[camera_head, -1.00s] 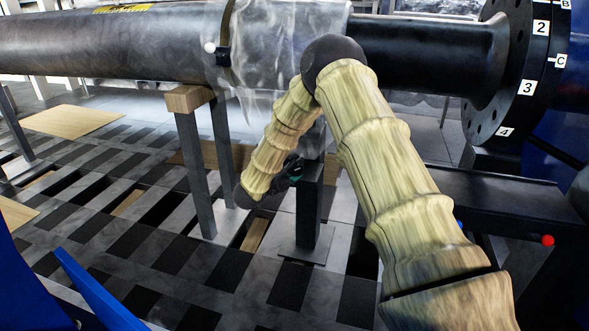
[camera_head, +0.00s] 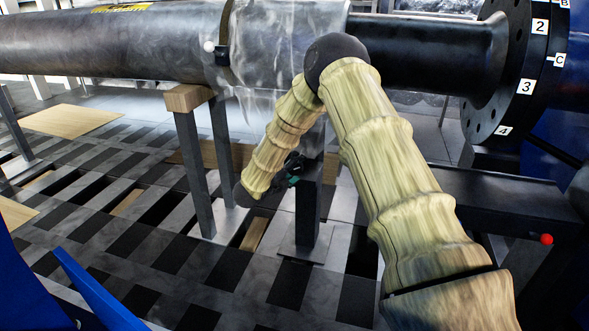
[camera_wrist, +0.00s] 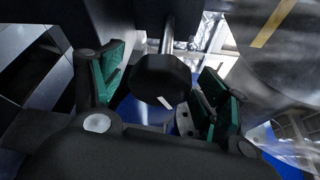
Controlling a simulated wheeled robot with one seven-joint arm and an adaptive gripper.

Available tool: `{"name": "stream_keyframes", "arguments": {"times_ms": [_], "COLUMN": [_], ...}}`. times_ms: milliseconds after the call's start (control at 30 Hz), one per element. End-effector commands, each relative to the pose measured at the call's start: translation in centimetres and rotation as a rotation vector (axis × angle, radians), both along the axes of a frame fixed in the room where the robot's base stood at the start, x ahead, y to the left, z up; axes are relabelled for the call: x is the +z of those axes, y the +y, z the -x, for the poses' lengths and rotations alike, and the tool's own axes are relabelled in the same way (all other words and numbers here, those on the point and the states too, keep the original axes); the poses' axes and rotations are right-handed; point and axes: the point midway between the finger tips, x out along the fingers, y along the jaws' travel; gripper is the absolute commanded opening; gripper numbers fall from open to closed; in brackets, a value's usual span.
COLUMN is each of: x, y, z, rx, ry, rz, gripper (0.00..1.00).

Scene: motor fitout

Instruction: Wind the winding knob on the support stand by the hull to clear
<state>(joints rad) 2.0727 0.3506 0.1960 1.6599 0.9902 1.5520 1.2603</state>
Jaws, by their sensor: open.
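The winding knob (camera_wrist: 158,76) is black with a short white mark on its face, and sits on a metal shaft (camera_wrist: 167,36) in the wrist view. My gripper (camera_wrist: 166,88) is open, with green-padded fingers on the left and right of the knob. Narrow gaps seem to show on both sides; contact is hard to judge. In the head view, my gripper (camera_head: 293,168) is beside the upper part of the dark support stand (camera_head: 309,212). The knob cannot be made out there. My arm hides part of the stand's surroundings.
A long dark pipe (camera_head: 120,45) with a clear sheet (camera_head: 290,40) around its joint runs above the stand. A numbered flange (camera_head: 515,85) is at right. A wood-topped trestle (camera_head: 187,98) stands left of my gripper. The floor has open slots.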

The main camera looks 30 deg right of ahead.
Motion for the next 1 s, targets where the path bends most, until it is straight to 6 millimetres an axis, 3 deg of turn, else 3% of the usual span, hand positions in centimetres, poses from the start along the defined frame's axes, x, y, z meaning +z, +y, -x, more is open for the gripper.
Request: {"name": "stream_keyframes", "arguments": {"times_ms": [267, 700, 1000], "x": [0.2, 0.8, 1.0], "y": [1.2, 8.4, 11.1], "z": [0.3, 2.8, 3.7], "rx": [0.002, 0.002, 0.001], "ry": [-0.001, 0.001, 0.0], "rz": [-0.001, 0.0, 0.0], "gripper": [0.74, 0.74, 0.74]}}
